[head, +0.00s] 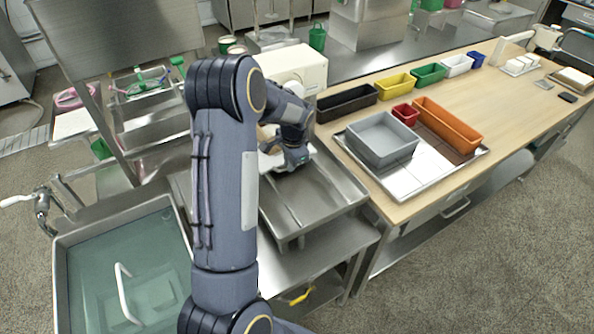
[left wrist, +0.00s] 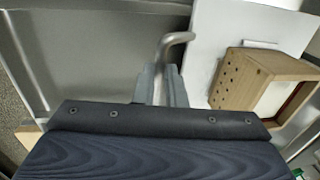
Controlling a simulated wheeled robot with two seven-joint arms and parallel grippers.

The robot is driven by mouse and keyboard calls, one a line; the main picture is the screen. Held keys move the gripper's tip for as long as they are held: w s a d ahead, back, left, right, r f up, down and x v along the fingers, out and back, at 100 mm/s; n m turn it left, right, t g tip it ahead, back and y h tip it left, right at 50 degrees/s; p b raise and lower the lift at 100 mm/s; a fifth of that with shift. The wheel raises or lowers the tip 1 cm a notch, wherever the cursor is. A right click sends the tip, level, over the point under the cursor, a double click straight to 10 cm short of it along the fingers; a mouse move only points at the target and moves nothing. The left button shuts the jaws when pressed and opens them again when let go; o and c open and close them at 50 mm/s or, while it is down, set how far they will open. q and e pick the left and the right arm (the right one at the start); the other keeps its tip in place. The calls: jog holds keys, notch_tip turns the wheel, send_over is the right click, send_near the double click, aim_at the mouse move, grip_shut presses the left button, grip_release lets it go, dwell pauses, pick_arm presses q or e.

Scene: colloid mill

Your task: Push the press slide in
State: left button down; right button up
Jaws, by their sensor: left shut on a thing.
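My left gripper (left wrist: 161,88) shows in the left wrist view, its two fingers closed on a bent grey metal handle (left wrist: 178,38). The handle rises beside a white block or panel (left wrist: 213,40), which may be the press slide; I cannot tell for sure. A wooden box (left wrist: 238,78) with small holes in its side sits to the right of the fingers. In the head view my left arm reaches to the cream machine housing (head: 300,66). The fingertips and most of the slide are hidden there by my arm. My right gripper is not in view.
A steel tray-like bench (head: 318,200) lies in front of the machine. A water-filled sink (head: 140,262) is at lower left. At right, a wooden table (head: 510,95) carries a grey bin (head: 383,140), an orange bin (head: 448,124) and other small coloured bins.

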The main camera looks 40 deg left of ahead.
pick_arm(q)
jog(key=shift+w+a+r, duration=0.1)
jog(key=shift+w+a, duration=0.05)
jog(key=shift+a, duration=0.2)
jog(key=c, duration=1.5)
grip_release()
jog(key=shift+a, duration=0.1)
jog(key=shift+s+d+r+b, duration=0.15)
jog(key=shift+d+r, duration=0.1)
jog(key=shift+r, duration=1.05)
jog(key=shift+d+r+b, duration=0.2)
jog(key=shift+d+r, duration=0.05)
jog(key=shift+r, duration=1)
jog(key=shift+s+d+r+b, duration=0.15)
jog(key=shift+d+r, duration=0.1)
jog(key=shift+r, duration=1.05)
